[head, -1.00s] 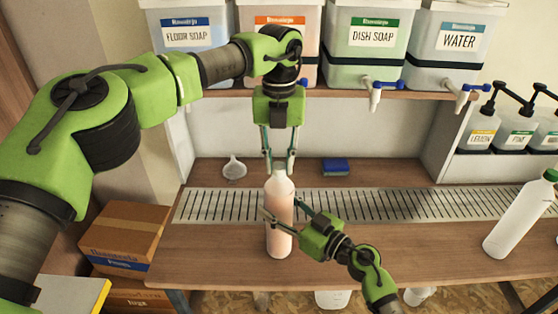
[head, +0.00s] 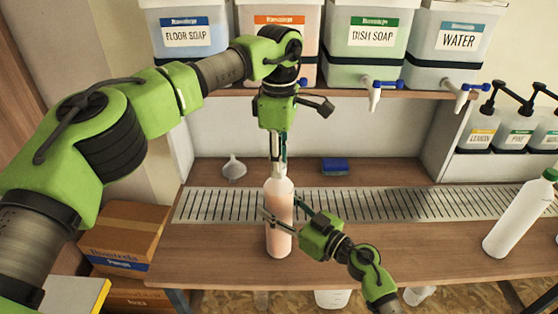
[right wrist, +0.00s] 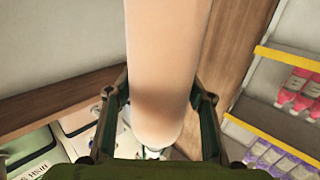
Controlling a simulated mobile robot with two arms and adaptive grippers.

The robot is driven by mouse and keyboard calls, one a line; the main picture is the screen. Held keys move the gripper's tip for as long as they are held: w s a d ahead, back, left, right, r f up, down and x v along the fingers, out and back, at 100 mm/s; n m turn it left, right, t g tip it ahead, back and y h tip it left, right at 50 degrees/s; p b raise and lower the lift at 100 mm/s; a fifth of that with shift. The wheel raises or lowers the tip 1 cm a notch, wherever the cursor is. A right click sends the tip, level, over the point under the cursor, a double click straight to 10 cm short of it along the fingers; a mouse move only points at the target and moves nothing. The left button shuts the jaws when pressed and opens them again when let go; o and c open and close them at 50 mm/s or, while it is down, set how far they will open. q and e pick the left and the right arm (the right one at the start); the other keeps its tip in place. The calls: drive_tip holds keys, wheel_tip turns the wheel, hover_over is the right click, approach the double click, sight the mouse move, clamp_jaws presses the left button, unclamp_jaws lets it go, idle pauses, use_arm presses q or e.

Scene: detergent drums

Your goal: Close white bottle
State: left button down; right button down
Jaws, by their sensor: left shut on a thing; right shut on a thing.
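The white bottle (head: 279,225), filled with pinkish liquid, stands upright on the table's front part. My right gripper (head: 278,220) is shut around its body. In the right wrist view the bottle (right wrist: 165,65) fills the space between the two fingers. My left gripper (head: 279,163) points straight down over the bottle's neck. It is shut on a small cap at the bottle's mouth, mostly hidden by the fingers. I cannot tell how tightly the cap sits.
A second white bottle with a green cap (head: 520,215) stands at the right. A funnel (head: 233,168) and a blue sponge (head: 335,165) lie behind the drain grate (head: 400,204). Labelled drums with taps (head: 374,90) stand on the shelf above. Pump bottles (head: 515,130) stand at the right.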

use_arm(q)
drive_tip(key=c, duration=1.7)
unclamp_jaws()
wheel_tip(320, 180, up, 12)
use_arm(e)
drive_tip(key=c, duration=0.9)
unclamp_jaws()
drive_tip(key=shift+s+d, duration=0.1)
drive_tip(key=v, duration=1.1)
drive_tip(key=shift+s+d, duration=0.25)
drive_tip(key=shift+s, duration=0.05)
